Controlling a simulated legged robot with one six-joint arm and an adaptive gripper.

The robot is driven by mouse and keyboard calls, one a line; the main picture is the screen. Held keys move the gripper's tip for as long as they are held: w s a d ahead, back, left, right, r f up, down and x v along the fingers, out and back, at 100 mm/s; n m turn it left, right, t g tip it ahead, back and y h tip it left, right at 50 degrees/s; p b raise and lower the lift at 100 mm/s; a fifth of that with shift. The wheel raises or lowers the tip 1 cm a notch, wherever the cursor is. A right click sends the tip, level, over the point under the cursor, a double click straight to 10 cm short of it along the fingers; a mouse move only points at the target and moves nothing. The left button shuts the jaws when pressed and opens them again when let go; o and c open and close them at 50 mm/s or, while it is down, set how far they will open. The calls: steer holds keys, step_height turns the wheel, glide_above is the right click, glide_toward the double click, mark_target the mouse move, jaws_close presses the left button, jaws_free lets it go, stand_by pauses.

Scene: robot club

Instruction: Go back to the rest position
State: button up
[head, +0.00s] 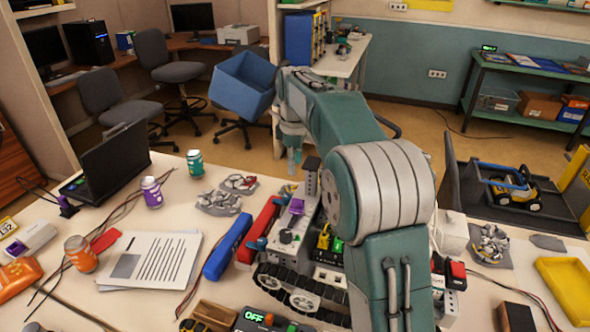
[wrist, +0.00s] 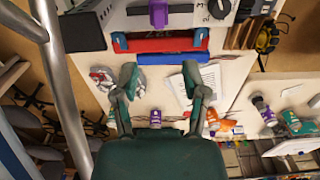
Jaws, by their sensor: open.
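My teal arm reaches out over the workbench, and my gripper (head: 292,160) hangs at its far end, partly hidden by the arm in the head view. In the wrist view the two fingers of my gripper (wrist: 160,82) are spread wide apart. Nothing is between them. Below the fingers lie the tabletop, a printed sheet (wrist: 205,82), a blue tube (wrist: 165,58) and a red bar (wrist: 160,43), all apart from the fingers.
A tracked robot (head: 305,285) stands in front of my arm. A laptop (head: 105,160), a purple can (head: 152,192), a green can (head: 195,163) and an orange can (head: 80,254) stand on the left. A yellow tray (head: 570,288) lies at right.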

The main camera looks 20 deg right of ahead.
steer(key=s+a+r+m+t, duration=0.1)
steer(key=s+r+m+t, duration=0.35)
steer(key=s, duration=1.15)
steer(key=s+f+m, duration=0.2)
steer(key=s+m, duration=0.1)
steer(key=s, duration=0.6)
steer(key=s+a+f+m+t, duration=0.1)
steer(key=s+f+m, duration=0.1)
steer(key=s, duration=0.6)
steer(key=shift+s+f+m, duration=0.35)
steer(key=shift+f+m, duration=0.05)
steer(key=shift+m, duration=0.45)
stand_by(1.8)
